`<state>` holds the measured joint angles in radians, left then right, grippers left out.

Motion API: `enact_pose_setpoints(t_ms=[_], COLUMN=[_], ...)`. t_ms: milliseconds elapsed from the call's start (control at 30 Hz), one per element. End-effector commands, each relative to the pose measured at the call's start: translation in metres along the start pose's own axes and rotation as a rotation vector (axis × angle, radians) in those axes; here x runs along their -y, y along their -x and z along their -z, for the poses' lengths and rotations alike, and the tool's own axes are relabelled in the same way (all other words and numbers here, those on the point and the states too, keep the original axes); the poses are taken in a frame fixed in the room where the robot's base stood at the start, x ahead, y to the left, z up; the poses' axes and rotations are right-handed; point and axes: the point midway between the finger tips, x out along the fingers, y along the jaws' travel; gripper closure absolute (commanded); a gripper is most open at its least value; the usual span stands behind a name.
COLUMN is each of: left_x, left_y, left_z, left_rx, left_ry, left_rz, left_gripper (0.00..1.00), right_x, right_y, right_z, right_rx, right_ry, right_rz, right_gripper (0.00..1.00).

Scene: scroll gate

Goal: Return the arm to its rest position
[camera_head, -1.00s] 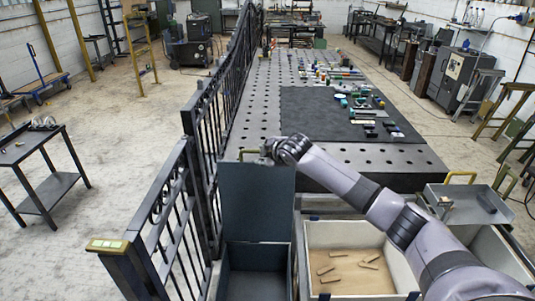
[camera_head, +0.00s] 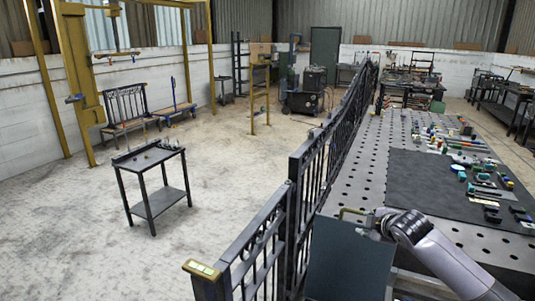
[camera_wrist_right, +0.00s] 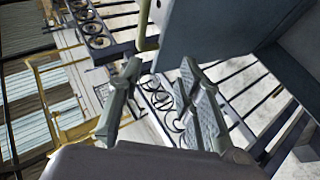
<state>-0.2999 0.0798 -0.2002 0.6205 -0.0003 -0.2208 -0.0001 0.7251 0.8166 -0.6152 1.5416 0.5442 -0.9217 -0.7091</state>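My right arm comes in from the lower right of the head view. Its gripper (camera_head: 372,224) is at the top edge of a dark blue-grey raised panel (camera_head: 346,262), next to a yellow-green handle (camera_head: 350,212). In the right wrist view my right gripper (camera_wrist_right: 162,68) has its two fingers spread, with nothing seen between them. The handle (camera_wrist_right: 147,32) shows just beyond the fingertips, with the panel (camera_wrist_right: 222,32) at the upper right. My left gripper is not in view.
A black iron gate (camera_head: 312,165) runs along the left side of the perforated metal table (camera_head: 368,165). Small colored parts lie on a dark mat (camera_head: 430,185). A small black side table (camera_head: 150,165) stands at left on open floor.

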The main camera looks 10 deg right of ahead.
Motion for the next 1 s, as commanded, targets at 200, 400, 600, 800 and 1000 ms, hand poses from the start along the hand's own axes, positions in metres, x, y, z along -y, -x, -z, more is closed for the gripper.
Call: enact_pose_setpoints(t_ms=[200, 400, 600, 800, 1000], left_x=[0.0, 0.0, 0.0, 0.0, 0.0], left_y=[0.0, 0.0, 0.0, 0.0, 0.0], left_z=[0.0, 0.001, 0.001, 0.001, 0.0], left_rx=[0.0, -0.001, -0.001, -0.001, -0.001], left_ry=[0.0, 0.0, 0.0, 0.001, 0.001], left_rz=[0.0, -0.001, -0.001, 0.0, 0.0], left_gripper=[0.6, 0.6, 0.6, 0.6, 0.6], right_x=[0.134, 0.264, 0.349, 0.387, 0.41], right_y=[0.009, 0.063, 0.136, 0.188, 0.228], right_z=[0.05, 0.077, 0.07, 0.05, 0.03], right_rx=[-0.041, -0.011, 0.114, 0.246, 0.366], right_ry=[-0.106, -0.327, -0.596, -0.781, -0.913], right_rz=[0.169, 0.334, 0.444, 0.485, 0.499], right_gripper=[0.67, 0.67, 0.67, 0.67, 0.67])
